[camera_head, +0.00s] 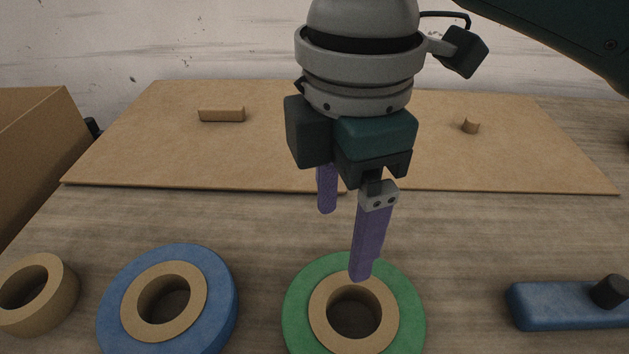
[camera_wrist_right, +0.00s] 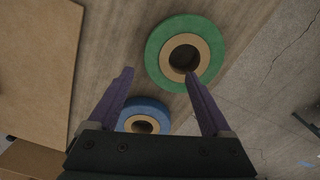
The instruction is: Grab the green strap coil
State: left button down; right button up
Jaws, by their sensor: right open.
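The green strap coil (camera_head: 300,308) lies flat on the wooden table at the front middle in the head view, with a tan cardboard core and an open hole. It also shows in the right wrist view (camera_wrist_right: 157,60), at the top, beyond the fingers. My right gripper (camera_head: 345,245) is open and empty, its purple fingers pointing down above the table by the coil's far side. One fingertip overlaps the coil's far rim in the picture; I cannot tell whether it touches. It also shows in the right wrist view (camera_wrist_right: 160,82), fingers apart. My left gripper is out of view.
A blue coil (camera_head: 220,300) lies left of the green one, with a tan ring (camera_head: 65,300) further left. A blue block with a black knob (camera_head: 545,308) lies at right. A tan board (camera_head: 250,155) spans the back; a cardboard box (camera_head: 40,140) stands at left.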

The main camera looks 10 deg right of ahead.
aim_at(336, 270)
notch_tip(336, 270, down, 4)
jog(key=shift+r, duration=0.1)
jog(key=f, duration=0.2)
jog(key=f+b, duration=0.1)
jog(key=f, duration=0.2)
jog(key=shift+w+f, duration=0.2)
jog(key=shift+f, duration=0.05)
jog(key=c, duration=0.9)
grip_shut()
jog(key=shift+r, duration=0.1)
